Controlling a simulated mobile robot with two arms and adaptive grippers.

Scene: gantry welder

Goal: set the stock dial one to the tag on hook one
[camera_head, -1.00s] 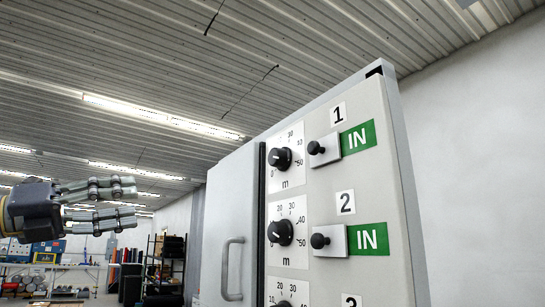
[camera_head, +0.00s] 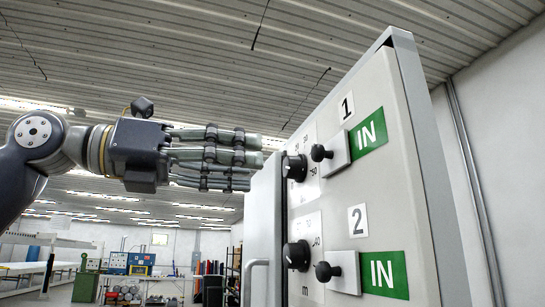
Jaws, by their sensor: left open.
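Stock dial one (camera_head: 295,167) is a black knob on a white scale plate on the grey cabinet, beside the label 1 (camera_head: 346,106). Its scale is seen at a steep angle, so I cannot read its setting. To its right is a small plate with a black knob (camera_head: 320,153) and a green IN sign (camera_head: 368,134). My left gripper (camera_head: 255,160) is open and empty, with its fingers pointing right, just left of dial one in the picture. I cannot tell whether it touches the cabinet. I see no tag on a hook. My right gripper is not in view.
Below is dial two (camera_head: 297,254), with label 2 (camera_head: 358,220), its own black knob (camera_head: 326,271) and a green IN sign (camera_head: 385,273). A cabinet door handle (camera_head: 250,280) is at lower left. Benches and equipment (camera_head: 128,263) stand far behind.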

